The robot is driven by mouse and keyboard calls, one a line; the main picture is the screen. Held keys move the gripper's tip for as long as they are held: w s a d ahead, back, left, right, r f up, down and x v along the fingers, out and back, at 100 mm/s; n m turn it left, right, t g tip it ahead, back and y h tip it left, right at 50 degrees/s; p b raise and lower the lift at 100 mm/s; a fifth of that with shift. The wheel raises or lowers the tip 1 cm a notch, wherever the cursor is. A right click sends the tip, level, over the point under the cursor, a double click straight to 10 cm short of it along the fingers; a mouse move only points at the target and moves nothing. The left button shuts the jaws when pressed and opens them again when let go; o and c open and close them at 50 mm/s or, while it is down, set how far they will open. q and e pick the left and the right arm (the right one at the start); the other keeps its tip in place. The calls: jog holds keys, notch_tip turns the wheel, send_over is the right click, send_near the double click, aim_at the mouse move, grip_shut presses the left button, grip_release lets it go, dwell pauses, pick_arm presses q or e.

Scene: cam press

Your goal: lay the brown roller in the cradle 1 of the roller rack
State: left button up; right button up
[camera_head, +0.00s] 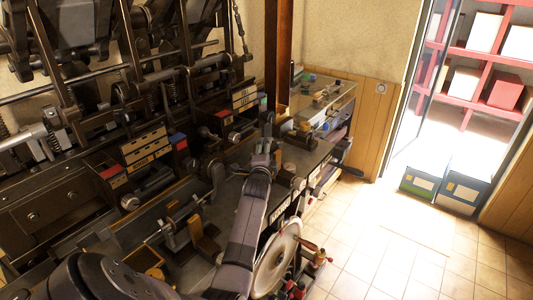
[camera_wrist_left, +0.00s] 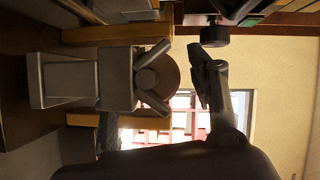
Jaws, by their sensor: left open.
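In the left wrist view, which is turned on its side, a grey V-shaped cradle (camera_wrist_left: 147,82) tops a grey block of the roller rack (camera_wrist_left: 70,80). The round brown end of the brown roller (camera_wrist_left: 171,76) shows in the mouth of the V. Whether it rests on both arms is hard to tell. My left gripper (camera_wrist_left: 208,68) is open, above and apart from the roller. In the head view my left gripper (camera_head: 263,150) is over the far part of the bench, beside a small brownish round end (camera_head: 289,168) that seems to be the roller. My right gripper is not in view.
Dark machinery (camera_head: 150,80) with bars and levers stands along the left. A side shelf (camera_head: 325,110) with small items stands behind the bench. A pale wheel (camera_head: 277,258) is at the bench's front.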

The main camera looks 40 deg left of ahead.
pick_arm(q)
jog(key=shift+f+b, duration=0.2)
jog(key=shift+b, duration=0.1)
jog(key=b+v, duration=0.3)
jog(key=v, duration=1.4)
jog(key=shift+s+d+r, duration=0.1)
jog(key=shift+s, duration=0.1)
